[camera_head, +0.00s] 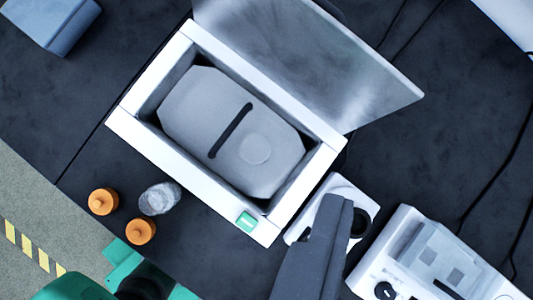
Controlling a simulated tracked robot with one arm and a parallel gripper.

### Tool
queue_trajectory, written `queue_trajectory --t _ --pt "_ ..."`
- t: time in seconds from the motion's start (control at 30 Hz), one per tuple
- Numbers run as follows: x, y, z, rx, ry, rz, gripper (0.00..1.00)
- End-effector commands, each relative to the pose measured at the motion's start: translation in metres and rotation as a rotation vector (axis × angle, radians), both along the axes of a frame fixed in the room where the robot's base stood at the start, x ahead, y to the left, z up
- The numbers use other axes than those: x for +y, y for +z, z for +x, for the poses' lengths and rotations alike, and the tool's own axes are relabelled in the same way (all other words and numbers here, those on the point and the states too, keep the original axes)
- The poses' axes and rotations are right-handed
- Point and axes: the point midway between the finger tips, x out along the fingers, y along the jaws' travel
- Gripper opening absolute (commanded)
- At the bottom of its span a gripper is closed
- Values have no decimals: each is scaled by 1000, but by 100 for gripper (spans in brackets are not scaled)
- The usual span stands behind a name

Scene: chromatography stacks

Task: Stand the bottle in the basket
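No thing is plainly a bottle by label. Two small orange-topped containers (103,201) and (141,231) stand on the dark bench at lower left. A clear or greyish round glass-like piece (160,198) is between and right of them, possibly a bottle. A white open box (160,148) holds a grey eight-sided insert (190,110), perhaps the basket, with a dark bar across its middle and a faint round mark (256,149). No bottle shows on the insert.
The box's grey lid (320,60) stands open at upper right. Another white instrument (440,262) is at lower right. A blue-grey block (50,22) lies at upper left. Cables cross the right side.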

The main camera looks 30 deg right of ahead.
Motion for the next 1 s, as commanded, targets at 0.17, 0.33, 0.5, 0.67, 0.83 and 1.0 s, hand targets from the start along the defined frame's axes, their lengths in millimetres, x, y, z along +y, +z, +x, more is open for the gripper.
queue_trajectory --t 0.17,0.33,0.5,0.67,0.83,1.0 --pt "-18 68 -22 -175 -157 143 59" --pt "-33 127 -50 -334 -283 298 59" --pt "-46 182 -82 -481 -378 457 59" --pt "-53 215 -105 -573 -427 566 59" --pt "-53 227 -115 -605 -446 614 59" --pt "-53 227 -115 -607 -447 617 59"
